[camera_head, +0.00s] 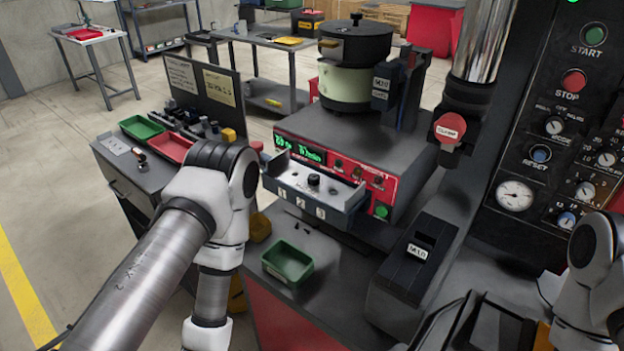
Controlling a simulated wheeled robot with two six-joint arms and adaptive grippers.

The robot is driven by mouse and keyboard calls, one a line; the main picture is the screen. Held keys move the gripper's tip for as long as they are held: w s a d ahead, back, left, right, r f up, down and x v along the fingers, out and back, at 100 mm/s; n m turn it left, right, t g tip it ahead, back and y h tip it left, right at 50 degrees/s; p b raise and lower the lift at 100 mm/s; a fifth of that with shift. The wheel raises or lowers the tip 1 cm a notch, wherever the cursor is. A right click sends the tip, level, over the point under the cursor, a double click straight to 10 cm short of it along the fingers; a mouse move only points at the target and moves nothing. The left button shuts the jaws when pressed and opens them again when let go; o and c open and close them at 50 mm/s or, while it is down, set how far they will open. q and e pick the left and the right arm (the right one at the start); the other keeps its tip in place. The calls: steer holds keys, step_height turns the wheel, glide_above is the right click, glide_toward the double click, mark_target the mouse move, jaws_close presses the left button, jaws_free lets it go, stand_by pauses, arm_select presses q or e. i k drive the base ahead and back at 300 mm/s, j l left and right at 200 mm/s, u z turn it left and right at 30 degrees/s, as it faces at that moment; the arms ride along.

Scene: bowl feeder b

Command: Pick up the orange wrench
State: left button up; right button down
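I cannot make out an orange wrench in the head view. Small yellow-orange pieces show beside the bench, but their shapes do not read as a wrench. My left arm comes in from the left, bends at its joint in front of the bench and runs down out of the bottom edge, so its gripper is not in view. Part of my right arm shows at the lower right edge, and its gripper is also not in view.
A bowl feeder (352,75) stands on a grey control unit (350,135) with a red panel. A green tray (288,263) lies on the bench in front. A black box (415,265) stands right of it. A red tray (170,147) sits on the left bench. A control panel (560,120) rises at right.

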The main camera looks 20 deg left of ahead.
mark_target(143, 166)
steer(key=k+j+u, duration=0.1)
steer(key=j+u, duration=0.15)
steer(key=l+u, duration=0.1)
steer(key=u, duration=0.35)
steer(key=l+u, duration=0.1)
steer(key=u, duration=0.35)
steer(key=l+u, duration=0.1)
steer(key=u, duration=0.35)
steer(key=k+z, duration=0.15)
steer(key=z, duration=0.2)
steer(key=i+z, duration=0.2)
steer(key=z, duration=0.5)
steer(key=k, duration=0.15)
steer(key=k+u, duration=0.1)
steer(key=u, duration=0.3)
steer(key=k+j+u, duration=0.1)
steer(key=u, duration=0.25)
steer(key=k+j+u, duration=0.1)
steer(key=u, duration=0.3)
steer(key=k+j+u, duration=0.15)
steer(key=u, duration=0.2)
steer(key=i+l, duration=0.1)
steer(key=i, duration=0.55)
steer(key=i+u, duration=0.1)
steer(key=i, duration=0.55)
steer(key=i+l, duration=0.2)
steer(key=i, duration=0.45)
steer(key=i+l+u, duration=0.15)
steer(key=i, duration=0.5)
